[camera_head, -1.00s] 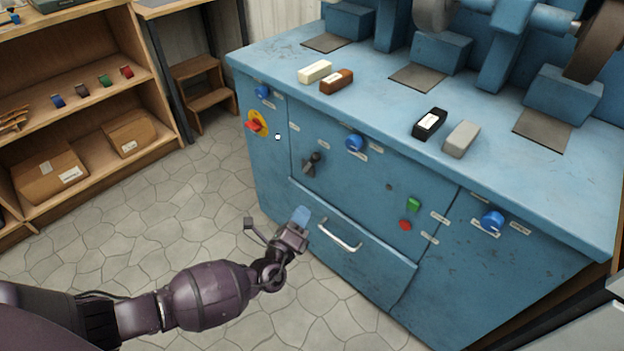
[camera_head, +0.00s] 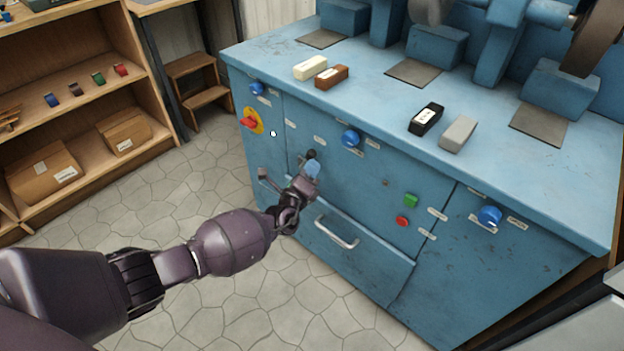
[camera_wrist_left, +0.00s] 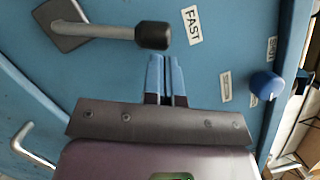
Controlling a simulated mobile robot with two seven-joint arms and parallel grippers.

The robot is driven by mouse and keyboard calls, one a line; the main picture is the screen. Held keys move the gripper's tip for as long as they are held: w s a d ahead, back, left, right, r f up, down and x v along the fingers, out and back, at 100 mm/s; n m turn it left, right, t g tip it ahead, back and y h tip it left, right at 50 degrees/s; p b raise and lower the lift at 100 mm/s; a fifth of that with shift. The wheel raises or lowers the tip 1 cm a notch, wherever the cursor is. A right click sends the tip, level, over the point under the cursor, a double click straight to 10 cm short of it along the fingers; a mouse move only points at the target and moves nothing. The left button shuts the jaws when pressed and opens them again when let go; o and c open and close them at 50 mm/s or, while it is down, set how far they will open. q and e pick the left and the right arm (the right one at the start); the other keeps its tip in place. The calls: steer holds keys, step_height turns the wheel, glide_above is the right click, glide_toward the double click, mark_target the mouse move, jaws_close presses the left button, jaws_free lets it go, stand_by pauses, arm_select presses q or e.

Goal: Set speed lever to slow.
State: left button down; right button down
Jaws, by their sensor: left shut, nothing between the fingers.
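The speed lever has a black knob (camera_head: 312,154) and stands on the blue cabinet front, above the drawer. In the left wrist view its black knob (camera_wrist_left: 153,35) ends a grey rod from a square plate (camera_wrist_left: 62,22), and points toward the label "FAST" (camera_wrist_left: 192,25). My left gripper (camera_head: 312,168) is shut and empty, with blue fingertips right by the knob. In the left wrist view the fingertips (camera_wrist_left: 165,58) lie just below the knob; I cannot tell whether they touch. The gripper hides the lever's base in the head view. My right gripper is not in view.
The drawer handle (camera_head: 337,232) sticks out below the gripper. Blue knobs (camera_head: 350,138), a red switch on yellow (camera_head: 250,121), a green button (camera_head: 411,200) and a red button (camera_head: 402,221) are on the same front. The floor (camera_head: 170,200) to the left is clear.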

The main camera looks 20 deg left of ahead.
arm_select(q)
steer(key=shift+w+a, duration=0.1)
steer(key=shift+a, duration=0.05)
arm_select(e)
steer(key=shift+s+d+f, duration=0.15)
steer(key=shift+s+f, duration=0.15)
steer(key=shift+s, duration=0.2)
arm_select(q)
steer(key=shift+a+r, duration=0.1)
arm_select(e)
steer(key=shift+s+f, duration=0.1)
